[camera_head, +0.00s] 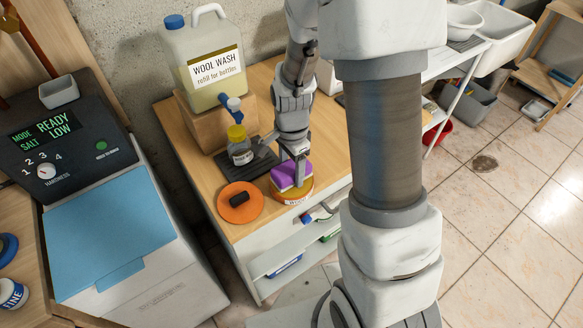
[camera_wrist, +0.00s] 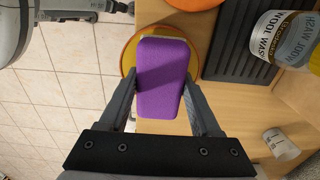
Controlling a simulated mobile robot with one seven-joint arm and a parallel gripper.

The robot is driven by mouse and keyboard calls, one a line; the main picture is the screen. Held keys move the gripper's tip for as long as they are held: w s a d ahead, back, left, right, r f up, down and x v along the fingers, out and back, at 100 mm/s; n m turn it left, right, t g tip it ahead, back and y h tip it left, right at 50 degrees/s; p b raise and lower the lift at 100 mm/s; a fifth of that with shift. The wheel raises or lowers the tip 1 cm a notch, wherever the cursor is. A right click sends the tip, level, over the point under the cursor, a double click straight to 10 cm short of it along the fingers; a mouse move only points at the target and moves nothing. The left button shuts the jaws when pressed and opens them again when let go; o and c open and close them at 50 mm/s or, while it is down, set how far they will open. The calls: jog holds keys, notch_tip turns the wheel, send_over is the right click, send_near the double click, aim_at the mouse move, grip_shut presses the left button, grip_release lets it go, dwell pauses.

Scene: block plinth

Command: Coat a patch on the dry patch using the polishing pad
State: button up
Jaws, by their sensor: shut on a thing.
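A purple polishing pad (camera_head: 291,174) with a pale underside is in my gripper (camera_head: 299,160). In the wrist view the purple pad (camera_wrist: 163,75) lies between my two fingers (camera_wrist: 160,92), which close on its sides. Directly under the pad is a round orange-yellow tin (camera_head: 293,194) with a label on its side. Its rim also shows around the pad in the wrist view (camera_wrist: 128,62). The pad hides most of the tin's top, and I cannot tell whether they touch. I cannot pick out the dry patch in either view.
Behind are a yellow-capped bottle (camera_head: 239,150) and a large wool wash jug (camera_head: 212,65) on a wooden block. The wooden top (camera_head: 325,150) is clear to the right.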

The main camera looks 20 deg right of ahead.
aim_at(290, 161)
jog(key=shift+f+b, duration=0.35)
jog(key=shift+f, duration=0.15)
dwell(1.1)
jog(key=shift+r+p, duration=2.85)
jog(key=shift+r, duration=0.75)
jog(key=shift+f, duration=0.1)
jog(key=n, duration=0.1)
jog(key=w+n, duration=0.1)
jog(key=n, duration=0.2)
jog(key=shift+w+f, duration=0.1)
jog(key=shift+w, duration=0.2)
jog(key=n, duration=0.1)
jog(key=w+n, duration=0.1)
jog(key=n, duration=0.3)
jog(key=shift+w+f, duration=0.1)
jog(key=shift+w, duration=0.3)
jog(key=n, duration=0.1)
jog(key=w+n, duration=0.1)
jog(key=n, duration=0.3)
jog(key=shift+w+f, duration=0.1)
jog(key=shift+w, duration=0.2)
jog(key=shift+w+n, duration=0.1)
jog(key=shift+n, duration=0.2)
